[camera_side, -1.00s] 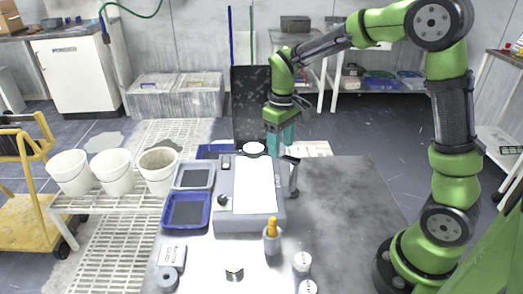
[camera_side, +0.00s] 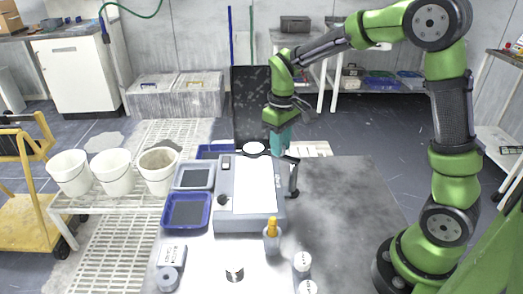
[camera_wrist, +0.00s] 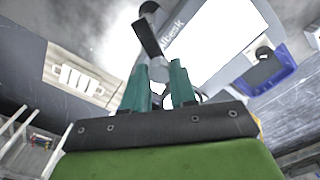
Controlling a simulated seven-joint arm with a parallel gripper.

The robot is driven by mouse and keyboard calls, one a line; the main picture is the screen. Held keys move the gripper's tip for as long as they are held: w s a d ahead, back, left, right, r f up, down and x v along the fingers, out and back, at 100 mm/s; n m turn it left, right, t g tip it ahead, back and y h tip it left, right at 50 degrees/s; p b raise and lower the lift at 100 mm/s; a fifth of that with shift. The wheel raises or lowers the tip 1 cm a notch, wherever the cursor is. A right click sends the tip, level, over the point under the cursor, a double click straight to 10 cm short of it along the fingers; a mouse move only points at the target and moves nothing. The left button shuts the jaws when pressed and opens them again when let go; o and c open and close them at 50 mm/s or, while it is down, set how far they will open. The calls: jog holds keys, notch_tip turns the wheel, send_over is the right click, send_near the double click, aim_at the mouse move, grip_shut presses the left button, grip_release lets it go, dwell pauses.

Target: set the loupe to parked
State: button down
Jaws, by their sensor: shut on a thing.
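The loupe (camera_side: 254,148) shows as a pale round lens in a dark ring at the back edge of a grey light box (camera_side: 226,215). A dark arm runs from it to a post (camera_side: 293,180) at the box's right side. My gripper (camera_side: 280,153) points down behind the box, just right of the lens, its teal fingers close together. In the wrist view my gripper (camera_wrist: 166,66) is shut on a part of the loupe, with part of a dark ring (camera_wrist: 199,97) showing by the right finger. The exact grip point is hidden.
A blue tray (camera_side: 187,211) and a grey tray (camera_side: 194,175) lie left of the box. A dropper bottle (camera_side: 272,238) and small white-topped containers (camera_side: 302,262) stand in front. A dark panel (camera_side: 251,95) rises behind. The table right of the box is clear.

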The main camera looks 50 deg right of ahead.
jog(key=n, duration=0.1)
jog(key=a+n, duration=0.1)
jog(key=n, duration=0.1)
jog(key=shift+s, duration=0.2)
jog(key=s+n, duration=0.1)
jog(key=n, duration=0.2)
jog(key=s+a+n, duration=0.1)
jog(key=n, duration=0.2)
jog(key=s+n, duration=0.1)
jog(key=n, duration=0.2)
jog(key=shift+a+n, duration=0.4)
jog(key=s+n, duration=0.1)
jog(key=n, duration=0.2)
jog(key=s+n, duration=0.1)
jog(key=n, duration=0.3)
jog(key=s+d+n, duration=0.1)
jog(key=n, duration=0.2)
jog(key=shift+s+n, duration=0.15)
jog(key=shift+n, duration=0.25)
jog(key=shift+d, duration=0.1)
jog(key=c, duration=0.9)
grip_release()
